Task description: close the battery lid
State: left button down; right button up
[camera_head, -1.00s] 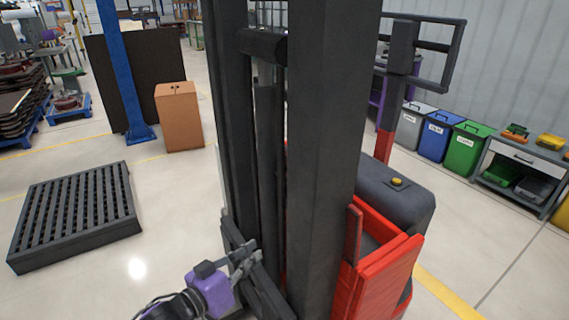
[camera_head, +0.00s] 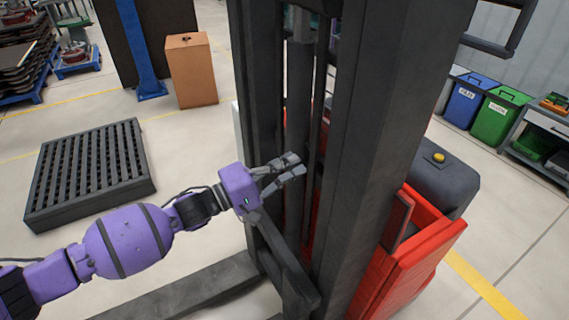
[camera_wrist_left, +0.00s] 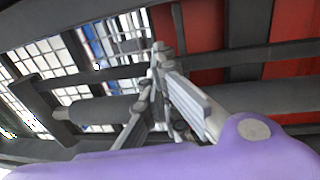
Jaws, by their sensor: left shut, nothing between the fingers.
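A red and dark grey lift truck fills the middle and right of the head view. Its red body (camera_head: 385,270) has a raised panel (camera_head: 398,222) at the near side and a dark grey cover (camera_head: 445,178) with a yellow knob (camera_head: 439,157) behind. Which part is the battery lid I cannot tell for sure. My left gripper (camera_head: 297,165) is shut and empty, pointing right at the truck's mast (camera_head: 375,130), left of the red body. In the left wrist view its fingers (camera_wrist_left: 158,55) converge before dark bars and red panels. Whether it touches the mast is unclear. My right gripper is out of view.
The tall mast stands between my left gripper and the red body. A dark slatted pallet (camera_head: 90,170) lies on the floor at left, with an orange-brown box (camera_head: 192,70) behind it. Blue (camera_head: 466,105) and green (camera_head: 497,120) bins stand at right.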

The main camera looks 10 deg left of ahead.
aim_at(335, 141)
pick_arm(q)
jog(key=x, duration=0.9)
jog(key=shift+d+r+p, duration=0.1)
jog(key=shift+d+p, duration=0.05)
jog(key=shift+p, duration=0.15)
jog(key=shift+w+d, duration=0.2)
jog(key=shift+d, duration=0.05)
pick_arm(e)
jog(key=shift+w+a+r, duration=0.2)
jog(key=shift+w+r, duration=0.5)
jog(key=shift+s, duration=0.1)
